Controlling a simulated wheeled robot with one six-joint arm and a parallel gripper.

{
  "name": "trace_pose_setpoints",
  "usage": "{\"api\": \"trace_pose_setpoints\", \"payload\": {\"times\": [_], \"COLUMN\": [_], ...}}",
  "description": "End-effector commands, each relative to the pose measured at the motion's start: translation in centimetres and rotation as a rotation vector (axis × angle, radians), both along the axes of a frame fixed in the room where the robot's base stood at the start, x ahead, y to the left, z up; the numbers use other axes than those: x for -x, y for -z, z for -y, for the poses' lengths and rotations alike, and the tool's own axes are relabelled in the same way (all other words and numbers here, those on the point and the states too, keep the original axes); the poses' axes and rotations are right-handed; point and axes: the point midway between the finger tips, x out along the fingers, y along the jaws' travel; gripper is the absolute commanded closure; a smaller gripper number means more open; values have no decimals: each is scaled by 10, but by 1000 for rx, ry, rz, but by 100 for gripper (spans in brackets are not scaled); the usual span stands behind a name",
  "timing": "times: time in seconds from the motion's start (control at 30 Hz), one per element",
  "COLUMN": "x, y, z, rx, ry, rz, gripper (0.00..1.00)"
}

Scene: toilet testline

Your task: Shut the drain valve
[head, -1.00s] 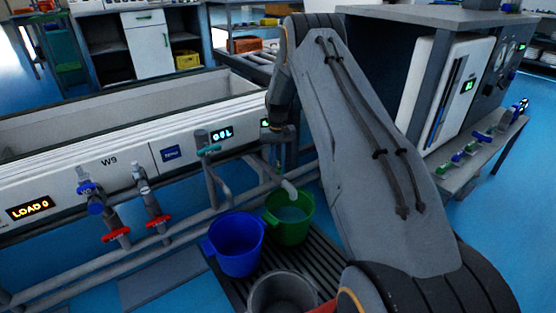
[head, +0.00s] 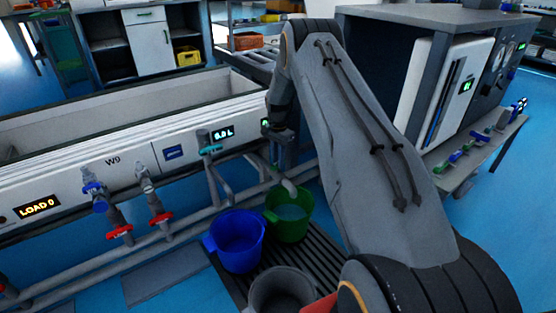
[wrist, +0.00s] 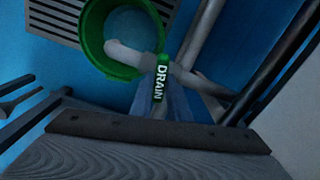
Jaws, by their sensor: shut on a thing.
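The drain valve's green handle (wrist: 161,77), lettered DRAIN, is in the middle of the wrist view, standing crosswise to the pale drain pipe (wrist: 195,80). My gripper (wrist: 162,97) is shut on this handle. In the head view my gripper (head: 281,150) points down at the tank's front right; the handle is hidden there. The pipe's spout (head: 289,187) ends over a green bucket (head: 289,228) with liquid in it. I cannot tell whether liquid is flowing.
A blue bucket (head: 236,243) and a grey bucket (head: 281,290) stand beside the green one on a slatted floor grate (head: 318,254). Red-handled valves (head: 120,232) and pipes line the tank front (head: 60,185). A dark cabinet (head: 415,70) stands right of my arm.

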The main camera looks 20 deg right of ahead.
Motion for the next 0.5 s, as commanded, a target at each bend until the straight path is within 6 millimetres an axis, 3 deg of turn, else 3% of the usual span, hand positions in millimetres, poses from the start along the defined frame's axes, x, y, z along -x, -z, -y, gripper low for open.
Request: {"api": "trace_pose_setpoints", "payload": {"times": [0.5], "x": [1], "y": [0], "z": [0], "rx": [0], "ry": [236], "rz": [-2], "gripper": [100]}}
